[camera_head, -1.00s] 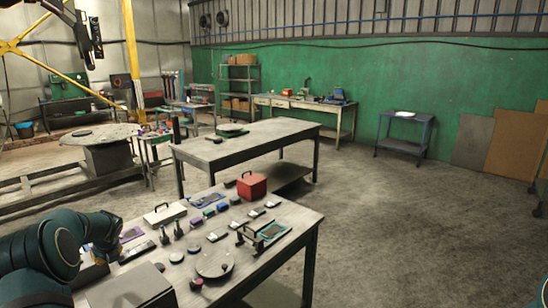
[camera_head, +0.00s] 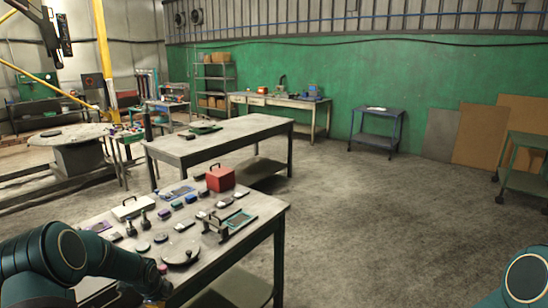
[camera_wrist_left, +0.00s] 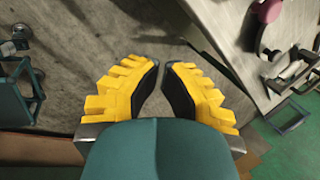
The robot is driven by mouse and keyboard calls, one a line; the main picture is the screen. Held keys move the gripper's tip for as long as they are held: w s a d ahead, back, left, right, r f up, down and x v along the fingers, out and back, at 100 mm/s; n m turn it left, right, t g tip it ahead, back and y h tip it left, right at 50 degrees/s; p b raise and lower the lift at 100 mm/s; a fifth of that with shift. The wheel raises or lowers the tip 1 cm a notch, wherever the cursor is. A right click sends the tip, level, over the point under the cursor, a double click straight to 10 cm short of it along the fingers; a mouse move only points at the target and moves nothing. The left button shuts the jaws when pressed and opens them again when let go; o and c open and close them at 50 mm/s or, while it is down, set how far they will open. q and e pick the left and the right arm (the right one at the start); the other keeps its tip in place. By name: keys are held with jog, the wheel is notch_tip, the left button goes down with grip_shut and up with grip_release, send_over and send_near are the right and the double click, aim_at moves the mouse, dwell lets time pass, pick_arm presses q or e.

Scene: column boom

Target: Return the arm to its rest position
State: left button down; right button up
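My left arm (camera_head: 65,255) comes in at the bottom left of the head view, bent, with its far end low beside the near edge of the work table (camera_head: 262,228). Its fingers cannot be made out there. In the left wrist view my left gripper (camera_wrist_left: 163,66) shows two yellow ribbed fingers with dark pads. A narrow gap with bare floor lies between them, and they hold nothing. Part of my right arm (camera_head: 525,275) shows at the bottom right edge of the head view; its gripper is out of view.
The work table holds a red box (camera_head: 220,178), a round disc (camera_head: 181,252), a white case (camera_head: 131,208) and several small parts. A second table (camera_head: 230,140) stands behind. A blue cart (camera_head: 378,127) and a green cart (camera_head: 525,178) stand right. The floor right of the tables is clear.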

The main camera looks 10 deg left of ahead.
pick_arm(q)
jog(key=s+d+f+n+h+b, duration=0.1)
jog(key=s+d+f+n, duration=0.2)
jog(key=d, duration=0.5)
jog(key=s+d+f+n+h+b, duration=0.1)
jog(key=s+d+f+n+h, duration=0.2)
jog(key=d, duration=0.5)
jog(key=s+d+f+n+b, duration=0.1)
jog(key=s+d+f+n, duration=0.25)
jog(key=d, duration=0.45)
jog(key=s+d+f+n+g+h+b, duration=0.1)
jog(key=s+d+f+n+g+b, duration=0.1)
jog(key=s+d+n, duration=0.7)
jog(key=s+d+f+b, duration=0.1)
jog(key=s+d, duration=0.1)
jog(key=s, duration=0.3)
jog(key=shift+s+d+f, duration=0.3)
jog(key=shift+d+f, duration=0.05)
jog(key=shift+a, duration=0.15)
